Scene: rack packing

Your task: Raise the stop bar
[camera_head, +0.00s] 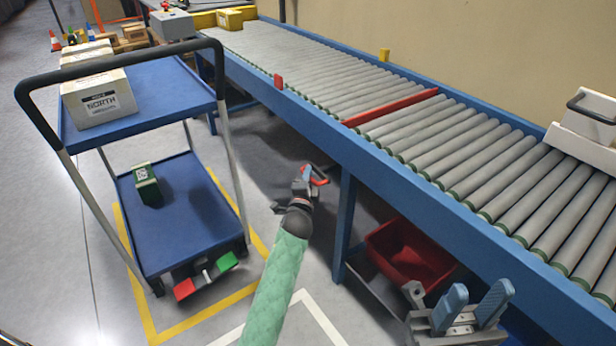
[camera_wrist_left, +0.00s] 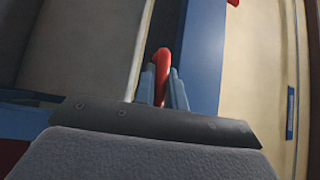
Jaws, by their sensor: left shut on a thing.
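The red stop bar (camera_head: 392,107) lies across the conveyor rollers; I cannot tell its exact height above them. My left gripper (camera_head: 309,177), on the green-sleeved arm, is beside the conveyor's near side, below the rail. It is shut on a red handle (camera_head: 320,181). In the left wrist view the red handle (camera_wrist_left: 162,68) stands between the two blue fingertips (camera_wrist_left: 163,90). How the handle joins the bar is hidden. My right gripper (camera_head: 473,308) is at the bottom right, its blue fingers apart and empty.
The roller conveyor (camera_head: 335,75) runs diagonally, with a red tab (camera_head: 278,82) on its near rail. A red bin (camera_head: 405,250) sits beneath it. A blue cart (camera_head: 180,190) at left carries a NORTH box (camera_head: 98,100) and a green box (camera_head: 147,183). Red and green pedals (camera_head: 205,275) are at its foot.

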